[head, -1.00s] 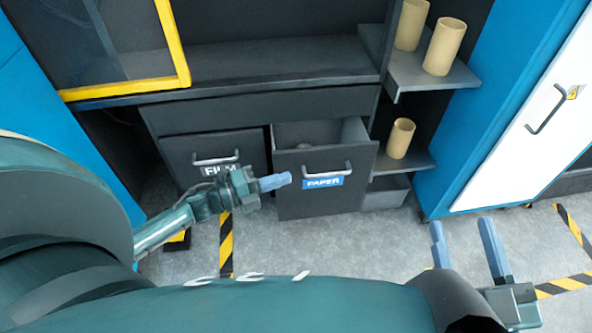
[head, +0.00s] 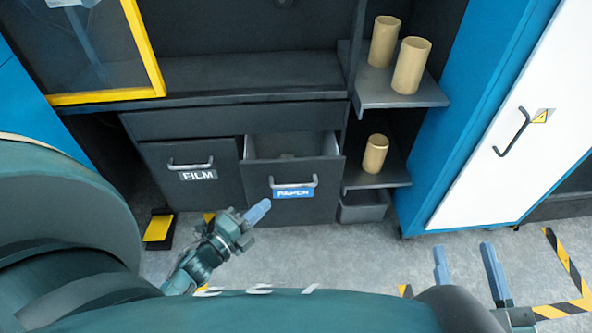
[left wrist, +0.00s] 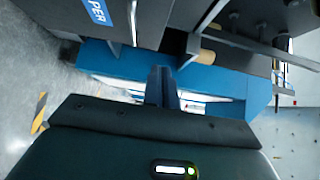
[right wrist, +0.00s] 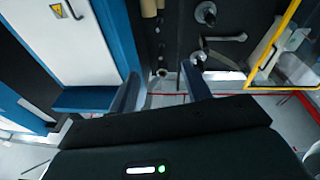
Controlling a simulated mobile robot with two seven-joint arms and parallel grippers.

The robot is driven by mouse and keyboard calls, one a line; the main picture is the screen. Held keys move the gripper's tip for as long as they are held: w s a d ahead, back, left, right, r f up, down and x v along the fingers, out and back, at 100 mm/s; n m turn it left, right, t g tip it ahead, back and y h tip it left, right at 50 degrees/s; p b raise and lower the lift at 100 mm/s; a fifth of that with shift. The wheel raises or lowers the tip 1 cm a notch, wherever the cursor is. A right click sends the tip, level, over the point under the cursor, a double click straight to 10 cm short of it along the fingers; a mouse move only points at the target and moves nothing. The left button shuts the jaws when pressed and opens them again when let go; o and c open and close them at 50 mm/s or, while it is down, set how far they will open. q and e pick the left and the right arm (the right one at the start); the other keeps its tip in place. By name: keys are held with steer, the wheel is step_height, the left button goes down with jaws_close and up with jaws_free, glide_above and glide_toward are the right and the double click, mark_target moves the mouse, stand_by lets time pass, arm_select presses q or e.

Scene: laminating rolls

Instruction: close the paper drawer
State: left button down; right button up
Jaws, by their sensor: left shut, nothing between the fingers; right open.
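The paper drawer (head: 310,207) is pulled out, with a grey handle (head: 294,184) and a blue PAPER label on its front. Its open top shows a light inner wall and something small inside. It also shows at the top left of the left wrist view (left wrist: 72,22). My left gripper (head: 259,211) is shut and empty, just in front of and below the drawer's label in the head view; I cannot tell whether it touches. My right gripper (head: 467,263) is open and empty, well to the right of the drawer, above the floor.
The film drawer (head: 200,196) to the left looks shut. Shelves (head: 400,95) with several tan rolls (head: 411,65) stand to the right, with a grey bin (head: 364,207) below. A white-doored blue cabinet (head: 490,150) is further right.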

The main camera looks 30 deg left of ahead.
arm_select(q)
steer(key=b, duration=0.2)
glide_toward(298, 162)
steer(key=w+d, duration=0.2)
steer(key=d, duration=0.1)
steer(key=shift+d+f, duration=0.1)
steer(key=shift+f, duration=0.05)
steer(key=w, duration=0.1)
steer(key=w+a+b, duration=0.1)
steer(key=w, duration=0.1)
steer(key=shift+a, duration=0.2)
steer(key=shift+w+a+b, duration=0.15)
steer(key=shift+w+b, duration=0.1)
steer(key=shift+b, duration=0.05)
steer(key=shift+w+a, duration=0.1)
steer(key=shift+w, duration=0.05)
arm_select(e)
steer(key=shift+a+r+m+y, duration=0.3)
steer(key=shift+a+r+y, duration=0.1)
steer(key=shift+a+y, duration=0.1)
